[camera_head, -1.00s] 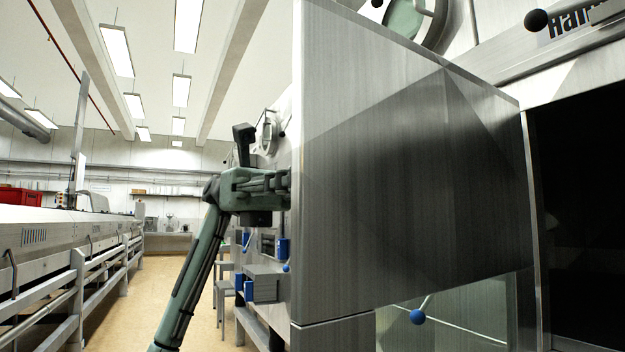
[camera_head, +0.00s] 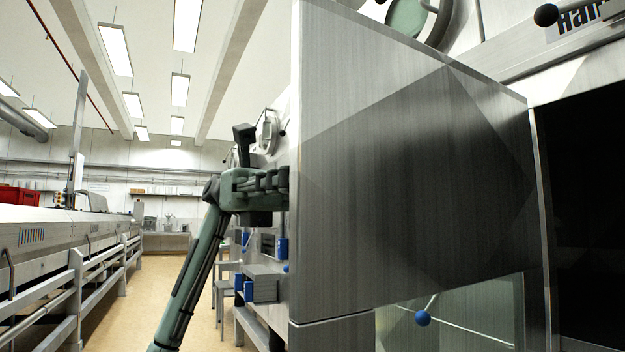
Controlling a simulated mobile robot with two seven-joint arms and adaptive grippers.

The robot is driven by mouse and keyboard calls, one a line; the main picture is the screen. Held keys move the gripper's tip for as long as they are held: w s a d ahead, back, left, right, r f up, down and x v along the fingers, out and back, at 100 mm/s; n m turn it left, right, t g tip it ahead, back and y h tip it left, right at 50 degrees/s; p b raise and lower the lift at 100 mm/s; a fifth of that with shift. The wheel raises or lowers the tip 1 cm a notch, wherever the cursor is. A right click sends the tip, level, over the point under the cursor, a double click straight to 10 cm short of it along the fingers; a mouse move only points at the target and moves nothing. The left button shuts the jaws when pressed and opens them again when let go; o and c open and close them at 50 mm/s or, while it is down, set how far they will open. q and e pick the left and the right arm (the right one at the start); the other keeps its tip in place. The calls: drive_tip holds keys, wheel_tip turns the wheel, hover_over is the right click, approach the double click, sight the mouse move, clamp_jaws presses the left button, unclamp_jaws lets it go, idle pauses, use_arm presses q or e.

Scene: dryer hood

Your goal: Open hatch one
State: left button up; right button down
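The hatch (camera_head: 410,170) is a large brushed-metal panel that fills the middle of the head view. It stands swung out from the machine, with a dark opening (camera_head: 588,210) to its right. My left arm comes up from the lower left, and my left gripper (camera_head: 265,183) is at the panel's left edge. Its fingertips are hidden behind the panel, so I cannot tell whether they touch it or hold anything. The hatch's handle does not show. My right gripper is not in view.
A dark ball knob (camera_head: 546,15) is at the upper right, and a blue ball knob (camera_head: 423,318) shows below the hatch. A long machine with a metal frame (camera_head: 75,270) runs along the left. The aisle floor (camera_head: 190,262) between is clear.

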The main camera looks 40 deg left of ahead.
use_arm(q)
drive_tip(key=v, duration=1.2)
idle(0.6)
